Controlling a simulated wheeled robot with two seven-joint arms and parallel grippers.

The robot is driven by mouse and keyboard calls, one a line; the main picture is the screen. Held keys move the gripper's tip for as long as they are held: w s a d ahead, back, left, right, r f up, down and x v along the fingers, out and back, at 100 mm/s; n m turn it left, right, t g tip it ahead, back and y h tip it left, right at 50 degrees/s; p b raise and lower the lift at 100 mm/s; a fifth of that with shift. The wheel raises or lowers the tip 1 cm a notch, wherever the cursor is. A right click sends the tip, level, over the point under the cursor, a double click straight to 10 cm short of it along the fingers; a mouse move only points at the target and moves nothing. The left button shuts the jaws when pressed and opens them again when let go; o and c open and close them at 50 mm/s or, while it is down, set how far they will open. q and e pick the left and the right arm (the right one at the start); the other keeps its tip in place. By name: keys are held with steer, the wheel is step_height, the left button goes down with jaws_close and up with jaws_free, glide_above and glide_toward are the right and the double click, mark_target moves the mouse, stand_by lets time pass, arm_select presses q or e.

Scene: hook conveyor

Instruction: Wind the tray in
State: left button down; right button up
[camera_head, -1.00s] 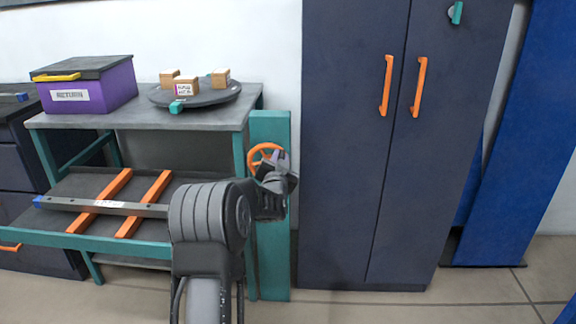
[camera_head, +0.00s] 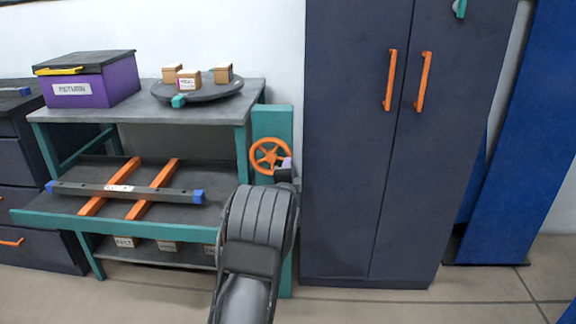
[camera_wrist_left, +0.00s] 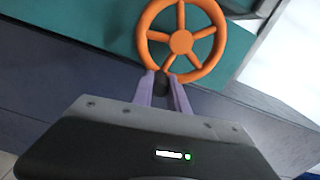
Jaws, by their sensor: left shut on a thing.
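An orange spoked handwheel (camera_head: 268,156) is mounted on a teal post (camera_head: 272,122) at the right end of the bench. In the left wrist view the handwheel (camera_wrist_left: 181,42) fills the upper middle. My left gripper (camera_head: 286,166) is at the wheel's lower right, its purple fingers (camera_wrist_left: 166,88) shut on a dark handle (camera_wrist_left: 162,82) at the rim. My forearm hides the lower post. The tray is hard to single out; a teal-edged lower shelf (camera_head: 120,231) holds orange rails (camera_head: 110,185) and a grey bar with blue ends (camera_head: 130,191). My right gripper is out of view.
A purple RETURN box (camera_head: 90,82) and a round dark turntable (camera_head: 200,92) with small boxes stand on the bench top. Several boxes sit on the bottom shelf. A dark cabinet (camera_head: 350,200) with orange handles is close on the right.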

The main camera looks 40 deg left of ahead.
mark_target(266, 174)
arm_select(q)
steer(key=f+m, duration=0.1)
steer(key=m, duration=0.2)
steer(key=shift+s+a+f, duration=0.1)
steer(key=shift+f, duration=0.3)
steer(key=s+a+f+m+b, duration=0.1)
steer(key=m+b, duration=0.1)
steer(key=m, duration=0.2)
steer(key=s+a+f+m+b, duration=0.1)
steer(key=a+m+b, duration=0.1)
steer(key=m, duration=0.3)
steer(key=s+a+f+m+b, duration=0.1)
steer(key=m+b, duration=0.1)
steer(key=m, duration=0.3)
steer(key=shift+s+a+f, duration=0.25)
steer(key=shift+s+a, duration=0.05)
steer(key=shift+a, duration=0.1)
steer(key=shift+s+a+r+m+b, duration=0.2)
steer(key=shift+m+b, duration=0.1)
steer(key=shift+m, duration=0.15)
steer(key=shift+s+a+r+m+b, duration=0.1)
steer(key=shift+a+m+b, duration=0.15)
steer(key=shift+m, duration=0.2)
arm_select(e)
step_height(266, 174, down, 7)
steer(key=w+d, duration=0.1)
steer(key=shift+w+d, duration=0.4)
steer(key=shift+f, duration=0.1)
